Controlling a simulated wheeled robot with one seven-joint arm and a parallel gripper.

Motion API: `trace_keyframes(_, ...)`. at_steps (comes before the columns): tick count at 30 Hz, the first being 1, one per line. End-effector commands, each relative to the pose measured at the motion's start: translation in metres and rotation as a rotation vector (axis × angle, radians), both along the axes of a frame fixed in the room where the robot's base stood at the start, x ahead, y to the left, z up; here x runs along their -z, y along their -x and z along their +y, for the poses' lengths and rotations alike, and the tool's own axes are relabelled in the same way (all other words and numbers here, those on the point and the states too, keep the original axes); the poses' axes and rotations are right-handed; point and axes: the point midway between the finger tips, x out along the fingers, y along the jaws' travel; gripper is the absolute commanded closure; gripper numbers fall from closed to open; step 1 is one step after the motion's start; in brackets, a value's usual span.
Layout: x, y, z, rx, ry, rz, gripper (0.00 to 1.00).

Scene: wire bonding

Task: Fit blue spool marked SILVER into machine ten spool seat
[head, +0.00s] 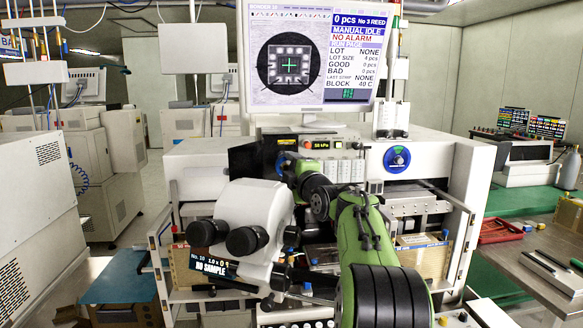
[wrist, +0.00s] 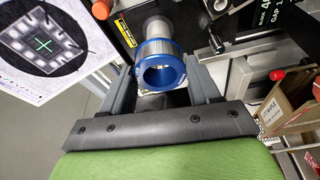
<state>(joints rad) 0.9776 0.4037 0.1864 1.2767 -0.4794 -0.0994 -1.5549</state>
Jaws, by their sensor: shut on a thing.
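The blue spool (wrist: 161,66), a blue ring-like flange around a silvery body, is between the fingers of my gripper (wrist: 163,80) in the wrist view. My gripper is shut on it. A pale metal cylinder (wrist: 156,27), which looks like the spool seat, stands out from a dark panel directly behind the spool. The two line up closely; I cannot tell whether they touch. No SILVER marking can be read. In the head view my green arm reaches to the front of the machine (head: 430,155), and the spool and fingertips cannot be made out clearly.
The machine's monitor (head: 312,55) is above; it shows at the left in the wrist view. A white microscope (head: 255,215) with black eyepieces stands left of my arm. A cardboard box (wrist: 288,118) is at the right in the wrist view. A bench (head: 540,265) is at right.

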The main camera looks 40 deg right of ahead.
Motion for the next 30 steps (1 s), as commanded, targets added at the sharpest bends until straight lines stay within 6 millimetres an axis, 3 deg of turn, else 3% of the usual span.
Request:
trace_keyframes(6, 0.0004, -0.0078, -0.0045, -0.001, 0.000, 0.001, 0.73)
trace_keyframes(30, 0.0006, -0.0072, -0.0049, 0.001, 0.001, 0.001, 0.73)
